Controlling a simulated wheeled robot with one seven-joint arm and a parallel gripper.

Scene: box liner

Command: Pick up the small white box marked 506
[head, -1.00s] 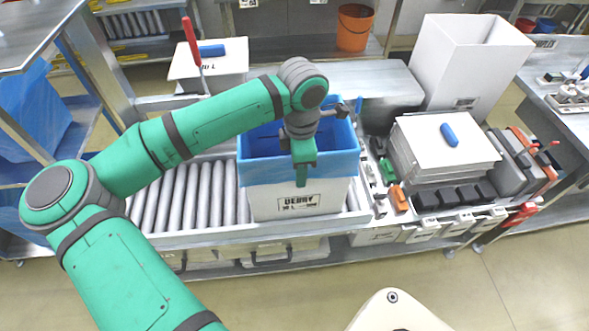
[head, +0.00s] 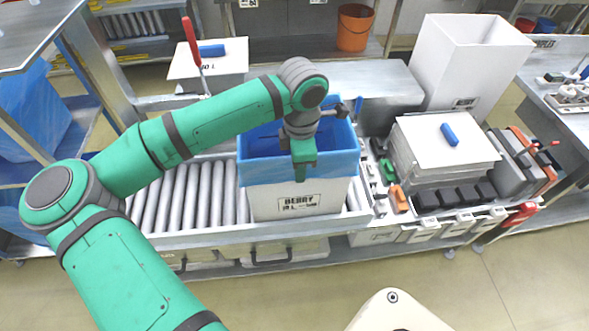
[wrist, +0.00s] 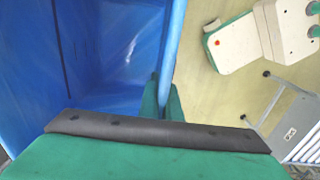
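A white box (head: 275,207) with a blue liner (head: 262,172) folded over its rim stands upright on the roller conveyor. Its front carries a black printed label, too small to read surely as 506. My gripper (head: 303,172) is at the box's front wall, pointing down. In the wrist view, my gripper's green fingers (wrist: 163,104) sit on either side of the lined wall, closed against it. The liner's inside (wrist: 95,55) shows to the left of the fingers and looks empty. The box's white wall is hidden by the liner there.
Another white box (head: 222,68) with a blue item on its lid stands behind left. A tall open white box (head: 470,60) and a stack of white sheets (head: 425,140) are at right. The rollers (head: 190,195) left of the lined box are clear.

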